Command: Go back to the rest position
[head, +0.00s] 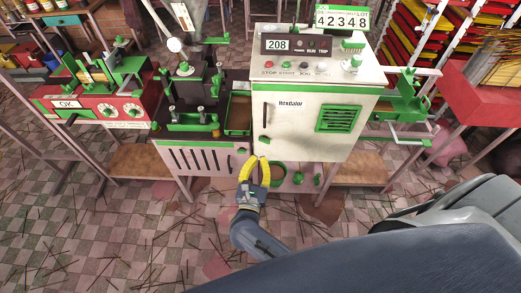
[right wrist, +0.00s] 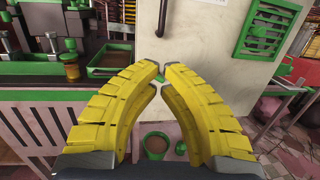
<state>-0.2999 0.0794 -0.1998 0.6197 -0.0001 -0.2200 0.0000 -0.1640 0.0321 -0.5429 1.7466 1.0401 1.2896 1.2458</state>
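My right gripper (head: 256,162) has yellow curved fingers and points at the front of the white cabinet (head: 290,125) in the head view. In the right wrist view its fingertips (right wrist: 161,74) nearly meet, with only a thin gap, and nothing shows between them. I cannot tell how far the tips are from the cabinet. My left gripper is in neither view.
A dark-topped machine (head: 187,95) stands left of the cabinet, with a green-rimmed tray (head: 238,112) between. A red unit marked OK (head: 95,108) is further left. A green-rimmed cup (right wrist: 156,142) sits below the fingers. Thin sticks litter the tiled floor (head: 150,225).

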